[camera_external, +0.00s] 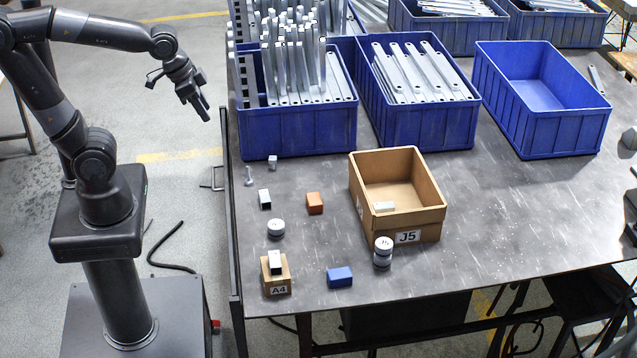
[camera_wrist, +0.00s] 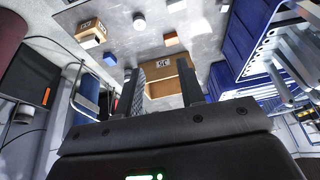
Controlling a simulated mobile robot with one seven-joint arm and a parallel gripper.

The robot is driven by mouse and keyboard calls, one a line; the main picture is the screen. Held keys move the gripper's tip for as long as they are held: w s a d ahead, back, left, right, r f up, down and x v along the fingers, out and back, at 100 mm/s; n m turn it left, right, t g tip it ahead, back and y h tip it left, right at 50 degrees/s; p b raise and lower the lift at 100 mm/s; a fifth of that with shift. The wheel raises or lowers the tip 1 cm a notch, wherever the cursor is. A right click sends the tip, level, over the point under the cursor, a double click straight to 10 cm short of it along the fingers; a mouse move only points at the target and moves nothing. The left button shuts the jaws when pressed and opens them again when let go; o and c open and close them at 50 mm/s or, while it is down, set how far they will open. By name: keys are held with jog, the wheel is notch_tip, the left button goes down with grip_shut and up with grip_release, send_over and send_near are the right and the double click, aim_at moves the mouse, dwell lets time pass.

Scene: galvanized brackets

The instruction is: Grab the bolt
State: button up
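A small grey metal bolt (camera_external: 249,177) is on the grey table near its left edge in the external view. I cannot make it out in the wrist view. My gripper (camera_external: 204,113) hangs in the air left of the table, above and to the left of the bolt and apart from it. In the wrist view my gripper (camera_wrist: 161,76) has its two fingers spread with nothing between them.
A small grey cube (camera_external: 272,162) lies close to the bolt. Small blocks and jars, a small A4 box (camera_external: 277,284) and an open J5 carton (camera_external: 419,216) stand on the table. Blue crates (camera_external: 297,133) of metal brackets line the back; one crate (camera_external: 541,128) is empty.

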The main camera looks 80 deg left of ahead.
jog(key=w+a+f+g, duration=0.3)
jog(key=w+a+f, duration=0.55)
jog(key=f, duration=0.25)
jog(key=g, duration=0.1)
send_near(248, 167)
jog(key=shift+s+a+f+n, duration=0.15)
jog(key=shift+f+n, duration=0.15)
jog(key=shift+f, duration=0.6)
notch_tip(248, 167, down, 5)
jog(key=shift+r, duration=0.1)
jog(key=shift+w+a+f, duration=0.1)
jog(key=shift+w+f, duration=0.05)
jog(key=shift+f, duration=1.2)
jog(key=shift+w+f, duration=0.15)
jog(key=shift+f, duration=1.2)
jog(key=shift+c, duration=0.2)
grip_shut()
